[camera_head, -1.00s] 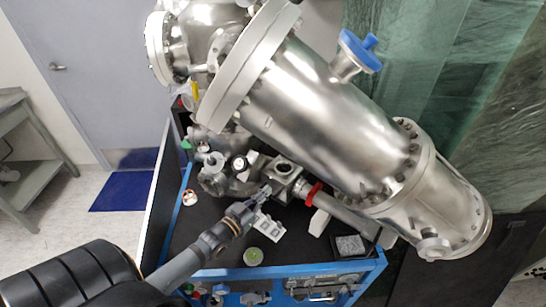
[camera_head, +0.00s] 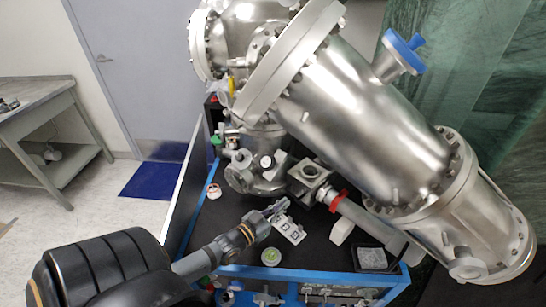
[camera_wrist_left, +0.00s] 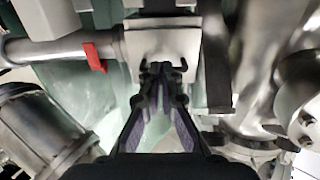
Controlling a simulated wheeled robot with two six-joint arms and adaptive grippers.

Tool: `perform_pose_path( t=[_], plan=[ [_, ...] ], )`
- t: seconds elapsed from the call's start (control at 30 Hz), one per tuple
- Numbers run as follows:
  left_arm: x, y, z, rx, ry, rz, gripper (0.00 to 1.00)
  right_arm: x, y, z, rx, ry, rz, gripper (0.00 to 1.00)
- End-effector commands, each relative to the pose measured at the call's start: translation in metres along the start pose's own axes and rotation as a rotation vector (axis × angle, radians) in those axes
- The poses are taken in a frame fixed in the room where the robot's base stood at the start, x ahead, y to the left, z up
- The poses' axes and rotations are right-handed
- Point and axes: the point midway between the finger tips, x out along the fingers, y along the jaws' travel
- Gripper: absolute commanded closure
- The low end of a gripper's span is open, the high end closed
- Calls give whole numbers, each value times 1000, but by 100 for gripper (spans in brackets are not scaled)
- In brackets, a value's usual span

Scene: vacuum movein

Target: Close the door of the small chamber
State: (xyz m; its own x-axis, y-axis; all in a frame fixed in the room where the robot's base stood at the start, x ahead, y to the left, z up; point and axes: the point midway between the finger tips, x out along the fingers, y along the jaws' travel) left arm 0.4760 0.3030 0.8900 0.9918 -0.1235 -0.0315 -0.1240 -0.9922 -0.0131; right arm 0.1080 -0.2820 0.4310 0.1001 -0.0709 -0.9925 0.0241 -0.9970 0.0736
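The small chamber (camera_head: 308,172) is a metal block with a round dark opening on top, on a pipe with a red clamp, below the big steel cylinder. A pale plate (camera_head: 279,163) stands at its left side; I cannot tell for sure whether it is the door. My left gripper (camera_head: 280,207) is in front of the block, below left of it and apart from it. In the left wrist view its fingertips (camera_wrist_left: 161,69) are together and empty, in front of a bright square metal face (camera_wrist_left: 160,44). My right gripper is not in view.
The large steel cylinder (camera_head: 365,110) hangs over the back and right of the dark bench top. The red clamp (camera_head: 339,200) and pipe run right of the block. A white card (camera_head: 290,230), a green-topped round jar (camera_head: 271,256) and a small tray (camera_head: 372,258) lie in front.

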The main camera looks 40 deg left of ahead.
Motion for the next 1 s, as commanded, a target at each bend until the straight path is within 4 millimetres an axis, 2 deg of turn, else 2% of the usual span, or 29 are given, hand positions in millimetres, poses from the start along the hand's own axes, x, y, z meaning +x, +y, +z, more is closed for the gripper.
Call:
perform_pose_path(
  t=[0.2, 0.4, 0.57, 1.0],
  plan=[
    [-54, 3, -9, 4, 29, 10, 100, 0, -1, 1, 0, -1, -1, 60],
    [-86, 4, -16, 5, 51, 10, 100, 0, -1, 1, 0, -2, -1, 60],
    [-94, 4, -19, 5, 60, 9, 100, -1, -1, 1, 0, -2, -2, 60],
    [-93, 4, -20, 4, 62, 8, 100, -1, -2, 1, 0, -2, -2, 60]
  ],
)
